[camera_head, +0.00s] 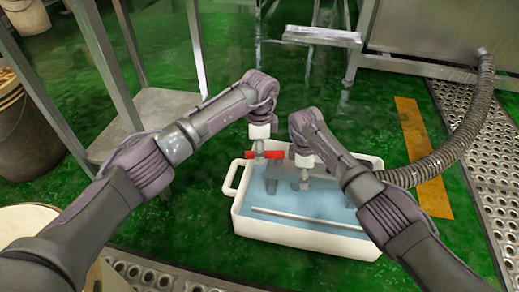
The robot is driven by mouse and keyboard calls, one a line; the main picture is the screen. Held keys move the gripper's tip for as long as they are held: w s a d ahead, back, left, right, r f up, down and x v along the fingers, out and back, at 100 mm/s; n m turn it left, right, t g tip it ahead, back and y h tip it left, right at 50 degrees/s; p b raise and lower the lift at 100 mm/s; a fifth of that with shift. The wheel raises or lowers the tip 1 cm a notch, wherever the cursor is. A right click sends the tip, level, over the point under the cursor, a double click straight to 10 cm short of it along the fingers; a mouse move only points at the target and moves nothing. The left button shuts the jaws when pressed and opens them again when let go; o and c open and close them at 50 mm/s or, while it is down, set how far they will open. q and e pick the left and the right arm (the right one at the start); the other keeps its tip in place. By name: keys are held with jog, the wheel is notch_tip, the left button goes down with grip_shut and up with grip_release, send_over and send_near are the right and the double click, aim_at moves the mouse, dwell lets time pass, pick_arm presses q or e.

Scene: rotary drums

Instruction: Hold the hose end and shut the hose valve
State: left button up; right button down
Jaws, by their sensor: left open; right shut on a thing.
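The grey ribbed hose (452,143) curves down from the metal unit at the upper right and passes behind my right arm. My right gripper (305,182) is shut, over the white tub, on what looks like the hose end; the arm and gripper hide most of it. The red valve handle (275,154) lies crosswise just left of my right gripper, above the tub's back rim. My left gripper (259,152) points down at the red handle and is open. Its fingers are small here, and I cannot tell whether they touch the handle.
The white tub (300,240) holds bluish water and a thin rod (308,219). A metal table frame (150,112) stands at the left, with a dark bucket (25,135) beside it. Perforated grating (487,150) and a yellow floor strip (422,150) lie at the right.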

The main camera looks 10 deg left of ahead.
pick_arm(q)
grip_shut()
jog(key=shift+s, duration=0.1)
dwell(0.5)
jog(key=shift+s+d+r+n, duration=0.1)
jog(key=shift+s+d+n, duration=0.4)
jog(key=shift+n, duration=0.95)
jog(key=shift+s+d+r+n, duration=0.1)
jog(key=shift+s+d+n, duration=0.4)
jog(key=shift+n, duration=0.9)
jog(key=shift+s+d+n, duration=0.3)
jog(key=shift+s+n, duration=0.35)
jog(key=shift+n, duration=0.8)
jog(key=shift+s+n, duration=0.1)
jog(key=shift+n, duration=0.3)
jog(key=shift+a, duration=0.1)
